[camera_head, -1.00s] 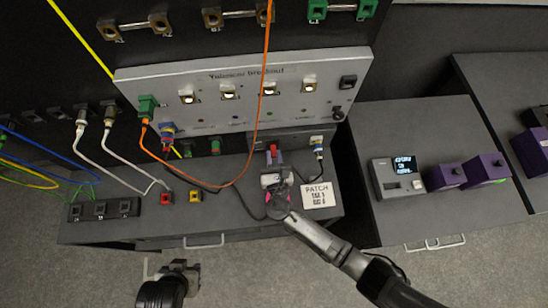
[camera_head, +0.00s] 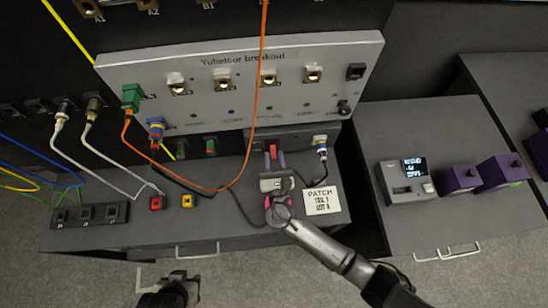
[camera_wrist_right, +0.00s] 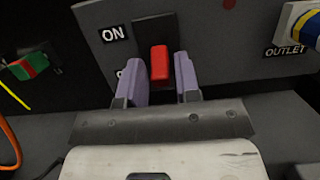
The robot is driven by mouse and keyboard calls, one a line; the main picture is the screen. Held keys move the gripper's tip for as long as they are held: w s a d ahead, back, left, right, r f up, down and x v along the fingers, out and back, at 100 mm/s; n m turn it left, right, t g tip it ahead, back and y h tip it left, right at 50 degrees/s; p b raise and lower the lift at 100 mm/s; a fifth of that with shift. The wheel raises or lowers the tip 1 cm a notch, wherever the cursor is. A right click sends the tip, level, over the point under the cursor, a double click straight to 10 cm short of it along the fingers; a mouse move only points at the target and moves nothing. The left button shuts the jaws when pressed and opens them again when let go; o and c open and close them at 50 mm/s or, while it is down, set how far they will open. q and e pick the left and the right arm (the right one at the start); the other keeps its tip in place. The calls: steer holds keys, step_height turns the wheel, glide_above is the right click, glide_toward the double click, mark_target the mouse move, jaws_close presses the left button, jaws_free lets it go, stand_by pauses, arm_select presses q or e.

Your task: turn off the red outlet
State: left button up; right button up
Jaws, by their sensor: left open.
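The red switch (camera_wrist_right: 159,64) stands on a grey panel (camera_wrist_right: 225,50), between an ON label (camera_wrist_right: 113,33) and a mostly hidden lower label. It also shows in the head view (camera_head: 272,151). My right gripper (camera_wrist_right: 163,72) has its two purple fingers on either side of the switch. A narrow gap shows at the right finger; I cannot tell if the left finger touches. In the head view my right gripper (camera_head: 275,161) reaches the panel from the front. My left gripper (camera_head: 178,276) is open and empty at the bottom, away from the bench.
A blue-white connector (camera_wrist_right: 300,25) sits by an OUTLET label, right of the switch. An orange cable (camera_head: 254,110) hangs left of my right gripper. A PATCH card (camera_head: 321,200) lies on the bench to the right. A grey breakout panel (camera_head: 240,90) stands above.

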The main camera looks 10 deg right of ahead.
steer(key=shift+o, duration=1.1)
steer(key=v, duration=0.5)
steer(key=shift+s+f, duration=0.15)
steer(key=shift+s, duration=0.05)
steer(key=s, duration=1)
steer(key=shift+s+a, duration=0.2)
steer(key=shift+a, duration=0.1)
steer(key=shift+s, duration=0.65)
